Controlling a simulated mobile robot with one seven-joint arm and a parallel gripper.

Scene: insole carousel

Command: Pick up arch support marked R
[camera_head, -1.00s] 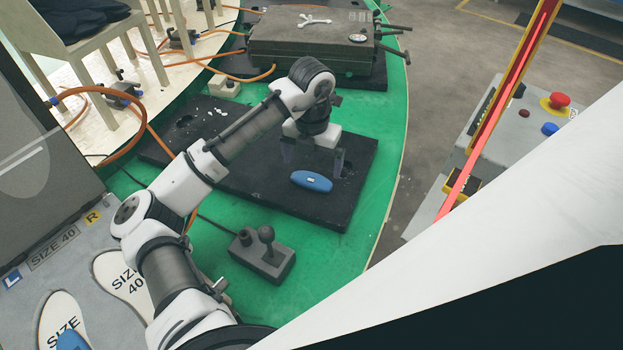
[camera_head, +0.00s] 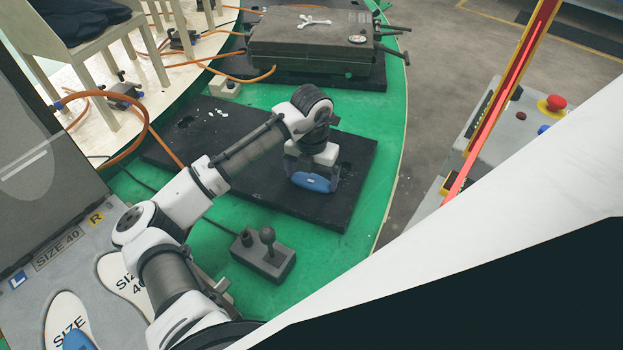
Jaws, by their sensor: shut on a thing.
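A blue oval arch support (camera_head: 311,181) with a small pale label is at the right part of the black mat (camera_head: 225,170). The label is too small to read. My gripper (camera_head: 312,172) is directly above it, fingers pointing down and shut on it at its two ends. I cannot tell whether the piece touches the mat. Another blue piece (camera_head: 78,341) lies on the left white insole (camera_head: 62,322) at the lower left. The right white insole (camera_head: 122,279) shows no blue piece; its lower part is hidden by my arm.
A grey board (camera_head: 45,240) with L, R and SIZE 40 marks carries the insoles. A dark joystick box (camera_head: 262,256) stands on the green surface in front of the mat. A grey case (camera_head: 312,40) is behind. A control panel with a red button (camera_head: 556,103) is right.

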